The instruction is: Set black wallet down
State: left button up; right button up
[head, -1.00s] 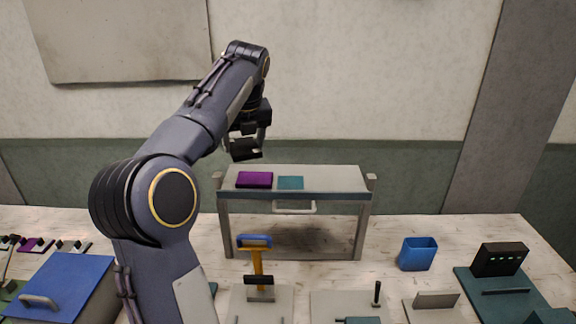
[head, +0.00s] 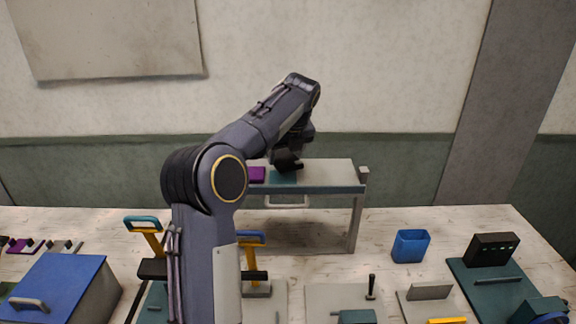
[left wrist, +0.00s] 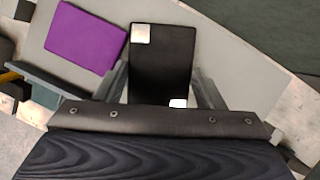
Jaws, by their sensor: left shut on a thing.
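My left gripper (head: 288,158) is shut on the black wallet (left wrist: 162,62). It is over the top of the raised grey shelf (head: 330,172), right of the purple wallet (head: 257,174). In the left wrist view the black wallet lies between the fingers, with light patches at two corners. The purple wallet (left wrist: 86,38) lies flat to its left, apart from it. My right gripper is not in view.
A bare strip of shelf top lies to the right of the gripper. A blue cup (head: 410,246), a black box (head: 491,250) and several small fixtures stand on the table. A blue-lidded box (head: 55,280) is at the left.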

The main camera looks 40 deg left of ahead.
aim_at(289, 160)
pick_arm(q)
jog(key=shift+w+d+f, duration=0.1)
jog(key=shift+f, duration=0.85)
jog(key=shift+w+d+f, duration=0.1)
jog(key=shift+f, duration=0.8)
jog(key=o, duration=1.1)
jog(key=shift+f, duration=0.15)
